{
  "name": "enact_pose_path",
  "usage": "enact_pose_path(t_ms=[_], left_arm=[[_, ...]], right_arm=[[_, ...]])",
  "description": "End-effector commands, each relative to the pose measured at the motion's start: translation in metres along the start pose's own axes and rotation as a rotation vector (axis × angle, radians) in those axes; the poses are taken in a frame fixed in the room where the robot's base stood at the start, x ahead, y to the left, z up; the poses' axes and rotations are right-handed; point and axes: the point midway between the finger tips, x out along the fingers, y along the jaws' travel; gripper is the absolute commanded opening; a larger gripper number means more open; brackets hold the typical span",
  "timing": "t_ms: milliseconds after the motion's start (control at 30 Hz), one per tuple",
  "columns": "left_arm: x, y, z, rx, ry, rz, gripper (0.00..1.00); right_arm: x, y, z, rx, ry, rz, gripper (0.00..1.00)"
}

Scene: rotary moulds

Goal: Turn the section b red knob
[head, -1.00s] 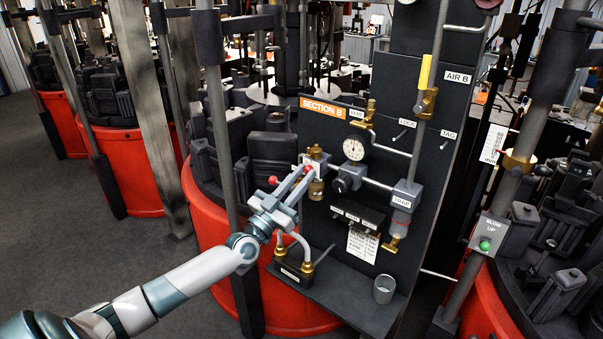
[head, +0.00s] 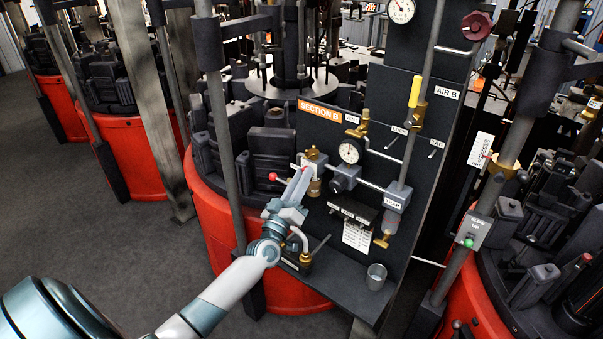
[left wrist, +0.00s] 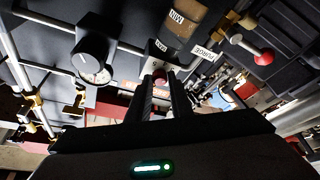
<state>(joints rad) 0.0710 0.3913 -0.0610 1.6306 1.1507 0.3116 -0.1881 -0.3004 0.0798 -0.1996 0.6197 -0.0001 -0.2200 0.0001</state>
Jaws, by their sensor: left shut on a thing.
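The Section B panel stands at centre with an orange "SECTION B" sign (head: 320,121). My left gripper (head: 303,174) reaches the brass valve unit (head: 314,162) on the panel's left side, and its fingers point up into it. In the left wrist view a small red knob (left wrist: 159,76) sits between the ends of my two dark fingers, which are shut on it. The fingers hide most of this knob in the head view. A second red ball (head: 273,177) on a lever is just left of the fingers; in the left wrist view it is by the "PURGE" label (left wrist: 208,53). My right gripper is out of view.
A pressure gauge (head: 349,152) and black regulator knob (head: 344,178) are close to the right of the gripper. A metal cup (head: 376,276) stands on the shelf below. A grey upright post (head: 222,135) is close on the left. Open floor (head: 110,240) lies lower left.

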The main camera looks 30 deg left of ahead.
Motion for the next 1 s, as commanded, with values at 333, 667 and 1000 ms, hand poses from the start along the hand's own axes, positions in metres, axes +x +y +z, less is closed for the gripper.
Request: enact_pose_path(t_ms=[333, 667, 1000], left_arm=[[-0.0001, -0.0003, 0.0001, -0.012, 0.0, -0.005, 0.0], [-0.0001, -0.0002, 0.0, -0.011, 0.0, -0.005, 0.38], [-0.0078, -0.001, 0.0016, -0.011, -0.001, -0.005, 0.38]], right_arm=[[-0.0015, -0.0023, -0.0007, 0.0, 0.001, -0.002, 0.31], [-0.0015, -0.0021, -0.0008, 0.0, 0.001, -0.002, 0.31], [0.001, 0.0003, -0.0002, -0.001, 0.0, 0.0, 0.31]])
